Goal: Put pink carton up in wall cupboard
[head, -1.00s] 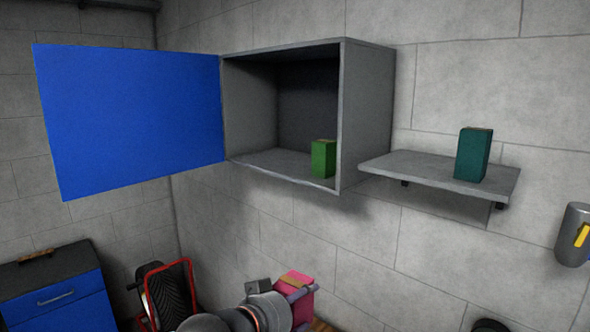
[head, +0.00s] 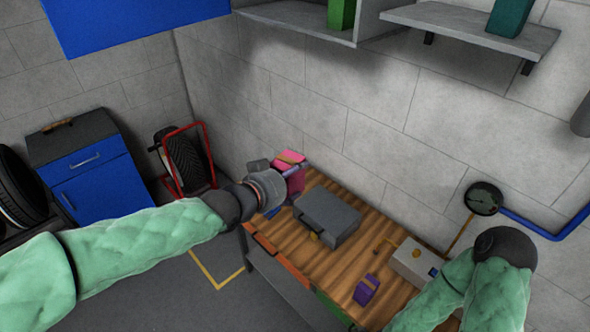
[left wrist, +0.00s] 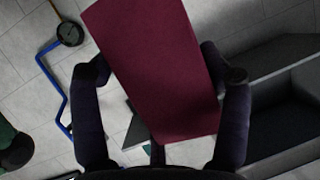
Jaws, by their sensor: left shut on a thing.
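The pink carton (head: 289,159) is in my left gripper (head: 285,180), in the middle of the head view, above the back left of the bench. In the left wrist view the carton (left wrist: 160,65) shows dark red and tilted between the two dark fingers of the left gripper (left wrist: 163,75), which is shut on it. The wall cupboard (head: 295,17) is at the top of the head view, above the carton; only its lower part shows. Its blue door (head: 140,20) stands open to the left. My right gripper is out of view.
A green carton (head: 341,14) stands in the cupboard at right. A teal carton (head: 509,15) stands on the wall shelf (head: 470,28). The wooden bench (head: 330,265) holds a grey case (head: 328,217), a purple carton (head: 366,289) and a pale box (head: 415,262). The wall between bench and cupboard is clear.

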